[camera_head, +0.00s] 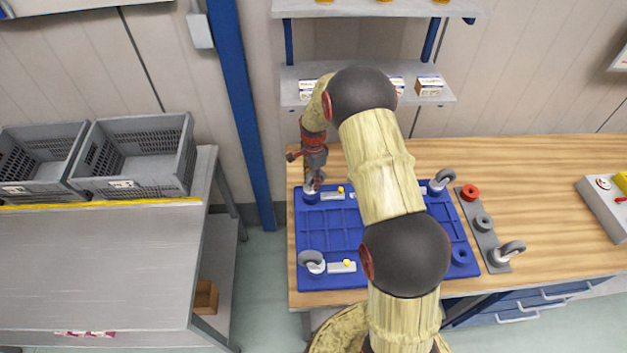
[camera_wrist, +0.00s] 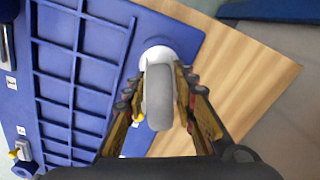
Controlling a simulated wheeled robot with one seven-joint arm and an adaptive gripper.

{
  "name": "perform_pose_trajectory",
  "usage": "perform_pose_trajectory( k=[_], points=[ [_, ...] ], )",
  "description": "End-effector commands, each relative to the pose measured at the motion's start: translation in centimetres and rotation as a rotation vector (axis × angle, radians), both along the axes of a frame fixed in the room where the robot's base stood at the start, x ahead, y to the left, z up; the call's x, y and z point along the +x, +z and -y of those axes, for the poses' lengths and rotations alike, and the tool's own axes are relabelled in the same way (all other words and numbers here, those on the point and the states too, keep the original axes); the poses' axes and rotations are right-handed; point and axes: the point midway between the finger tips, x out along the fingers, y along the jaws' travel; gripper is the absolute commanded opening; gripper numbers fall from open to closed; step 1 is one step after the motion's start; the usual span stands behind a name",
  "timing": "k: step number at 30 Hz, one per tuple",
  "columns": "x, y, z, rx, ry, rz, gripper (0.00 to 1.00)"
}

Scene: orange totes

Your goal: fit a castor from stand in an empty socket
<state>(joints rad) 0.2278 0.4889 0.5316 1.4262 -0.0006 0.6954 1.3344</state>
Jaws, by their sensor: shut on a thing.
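The blue base (camera_head: 330,233) lies on the wooden bench. My gripper (camera_head: 313,182) is at its back left corner, shut on a castor. In the wrist view my gripper (camera_wrist: 165,105) has its fingers on both sides of the castor's grey wheel (camera_wrist: 159,98). The castor's pale head is at the corner socket (camera_wrist: 156,42); how deep it sits is hidden. Castors stand at the front left (camera_head: 312,262) and back right (camera_head: 441,181) corners. The front right socket (camera_head: 460,256) is empty. The grey stand (camera_head: 495,266) holds one castor (camera_head: 509,251), with a red ring (camera_head: 470,191) and a grey ring (camera_head: 483,222) behind it.
My arm passes over the middle of the base and hides part of it. Shelves (camera_head: 370,72) with small boxes are behind. A control box (camera_head: 606,207) is at the right. Grey crates (camera_head: 140,160) stand on a table at the left.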

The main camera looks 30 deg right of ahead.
Motion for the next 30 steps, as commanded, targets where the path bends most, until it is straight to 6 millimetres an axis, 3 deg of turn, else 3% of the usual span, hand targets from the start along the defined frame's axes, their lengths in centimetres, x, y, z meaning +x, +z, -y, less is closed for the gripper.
perform_pose_trajectory(
  k=[30],
  points=[
    [0.1,-1.4,0.0,0.0,0.0,0.002,0.0]
  ],
)
